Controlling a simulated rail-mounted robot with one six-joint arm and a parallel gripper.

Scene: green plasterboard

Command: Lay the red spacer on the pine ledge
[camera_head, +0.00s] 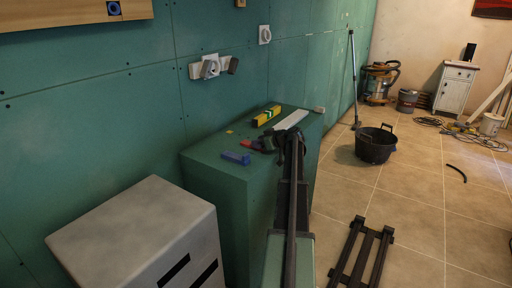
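The red spacer (251,144) shows as a small red piece on top of the green plasterboard block in the middle. My gripper (264,145) is low over the block top, just right of the red piece and close against it. The fingers are dark and small here, so I cannot tell whether they are open or shut, or whether they touch the spacer. A pale wooden board (60,15) on the wall at the top left looks like the pine ledge. It is cut off by the picture edge and bears a blue round piece (114,8).
The block top (212,155) also holds a blue piece (236,158), a yellow level (267,116) and a pale flat strip (291,120). Wall sockets (211,66) stick out above. A grey box (140,225) stands front left. A black tub (375,145) stands on the tiled floor.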

